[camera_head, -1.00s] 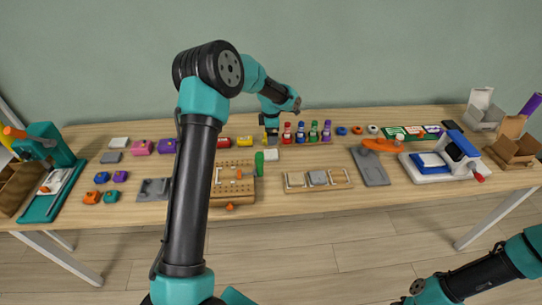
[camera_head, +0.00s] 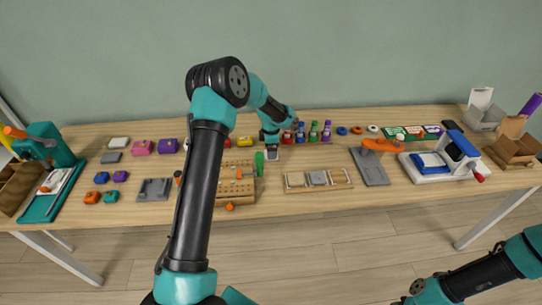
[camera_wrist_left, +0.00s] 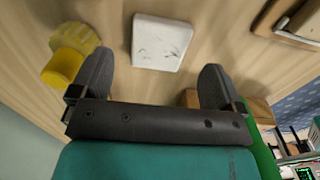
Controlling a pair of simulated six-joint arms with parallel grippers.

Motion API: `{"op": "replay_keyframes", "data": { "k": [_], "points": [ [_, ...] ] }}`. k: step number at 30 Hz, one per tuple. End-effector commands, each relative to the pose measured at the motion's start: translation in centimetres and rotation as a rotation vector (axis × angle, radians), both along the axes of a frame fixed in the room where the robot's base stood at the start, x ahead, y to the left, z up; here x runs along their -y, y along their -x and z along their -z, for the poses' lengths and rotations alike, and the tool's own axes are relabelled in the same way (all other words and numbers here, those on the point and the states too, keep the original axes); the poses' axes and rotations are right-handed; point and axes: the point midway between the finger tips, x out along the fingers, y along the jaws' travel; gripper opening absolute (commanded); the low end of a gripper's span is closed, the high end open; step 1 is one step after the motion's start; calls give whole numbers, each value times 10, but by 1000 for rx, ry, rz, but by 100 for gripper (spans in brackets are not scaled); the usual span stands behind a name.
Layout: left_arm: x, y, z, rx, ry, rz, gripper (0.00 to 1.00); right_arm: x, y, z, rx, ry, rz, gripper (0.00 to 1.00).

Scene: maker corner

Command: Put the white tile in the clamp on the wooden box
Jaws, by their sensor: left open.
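The white tile (camera_wrist_left: 161,43) lies flat on the table in the left wrist view, ahead of my left gripper and between the lines of its fingers. My left gripper (camera_wrist_left: 155,76) is open and empty; in the head view it (camera_head: 271,149) is above the table, just right of the wooden box, and largely hides the tile. The wooden box (camera_head: 240,210) has holes and small pegs on top. A green clamp (camera_head: 259,163) stands at its right edge. My left arm covers the box's left part. My right gripper is out of view; only part of that arm shows at lower right.
A yellow piece (camera_wrist_left: 65,60) lies beside the left finger. Coloured bottles (camera_head: 313,132) stand close to the right of the gripper. A wooden tray (camera_head: 318,187) lies at front right. Bare table (camera_head: 310,162) separates the tray from the bottles.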

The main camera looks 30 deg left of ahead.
Motion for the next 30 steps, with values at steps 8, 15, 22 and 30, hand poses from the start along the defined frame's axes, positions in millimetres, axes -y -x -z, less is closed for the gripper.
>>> {"op": "replay_keyframes", "data": {
  "k": [8,15,22,30],
  "points": [
    [0,-1,33,0,1,1,94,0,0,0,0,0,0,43],
    [-1,-1,33,1,1,1,94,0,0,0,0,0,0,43],
    [0,-1,33,1,1,1,94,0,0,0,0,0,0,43],
    [0,-1,33,1,1,1,71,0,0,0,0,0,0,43]
  ]
}}
